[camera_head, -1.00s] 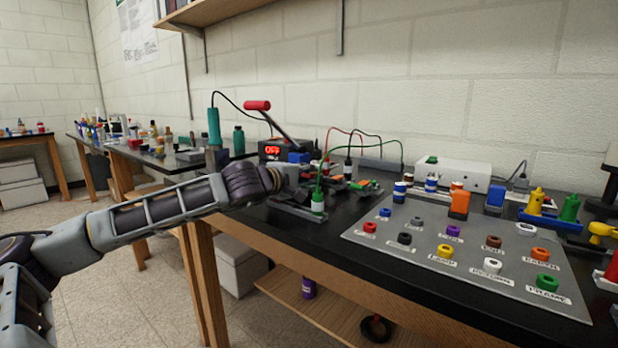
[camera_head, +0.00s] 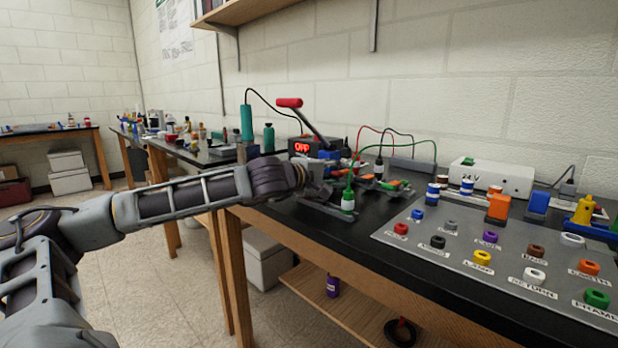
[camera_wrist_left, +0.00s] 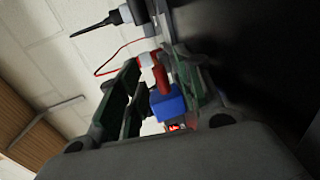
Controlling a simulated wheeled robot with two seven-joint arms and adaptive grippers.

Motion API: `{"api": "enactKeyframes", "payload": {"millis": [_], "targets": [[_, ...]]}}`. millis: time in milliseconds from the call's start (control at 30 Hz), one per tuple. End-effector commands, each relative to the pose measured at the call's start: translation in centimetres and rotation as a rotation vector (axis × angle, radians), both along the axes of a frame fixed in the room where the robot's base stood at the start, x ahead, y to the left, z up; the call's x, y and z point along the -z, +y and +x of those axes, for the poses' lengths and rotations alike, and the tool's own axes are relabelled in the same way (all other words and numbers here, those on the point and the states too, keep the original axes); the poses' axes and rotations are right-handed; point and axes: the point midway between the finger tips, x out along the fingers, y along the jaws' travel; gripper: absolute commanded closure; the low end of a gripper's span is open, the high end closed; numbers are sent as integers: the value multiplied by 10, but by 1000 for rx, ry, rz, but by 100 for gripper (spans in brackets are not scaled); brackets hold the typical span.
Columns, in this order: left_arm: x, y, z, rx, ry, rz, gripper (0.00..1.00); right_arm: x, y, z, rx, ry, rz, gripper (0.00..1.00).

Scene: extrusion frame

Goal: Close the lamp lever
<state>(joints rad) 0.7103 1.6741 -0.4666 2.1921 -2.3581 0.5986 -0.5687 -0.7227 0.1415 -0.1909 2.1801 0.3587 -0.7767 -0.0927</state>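The lamp lever (camera_head: 307,118) stands raised and tilted on the bench, with a red grip (camera_head: 289,102) at its upper end. Behind its lower part, a dark box (camera_head: 302,148) has a lit red display that seems to read OFF. My left gripper (camera_head: 322,178) is low in front of the lever's base, below the red grip and apart from it. In the left wrist view its two fingers (camera_wrist_left: 157,88) are spread. A blue block (camera_wrist_left: 168,103) and a red part show beyond the gap; I cannot tell whether the red part belongs to the lever. My right gripper is out of view.
A green-and-white plug (camera_head: 348,200) and several wired clips crowd the space right of the gripper. A grey panel with coloured sockets (camera_head: 505,262) lies farther right. A teal cylinder (camera_head: 247,123) stands at left. Black bench top shows in front.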

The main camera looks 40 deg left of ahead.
Motion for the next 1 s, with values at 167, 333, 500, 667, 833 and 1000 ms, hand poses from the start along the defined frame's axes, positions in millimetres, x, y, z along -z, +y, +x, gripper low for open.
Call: {"api": "enactKeyframes", "payload": {"millis": [167,333,500,667,833,1000], "targets": [[-1,1,-7,-2,2,1,65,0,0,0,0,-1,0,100],[-2,1,-15,0,3,2,65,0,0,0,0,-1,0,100],[-4,1,-23,1,1,4,65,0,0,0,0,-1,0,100],[-5,2,-31,1,3,3,65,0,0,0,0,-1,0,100],[-6,2,-39,0,3,1,65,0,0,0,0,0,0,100],[-9,3,-49,0,3,2,65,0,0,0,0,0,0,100]]}}
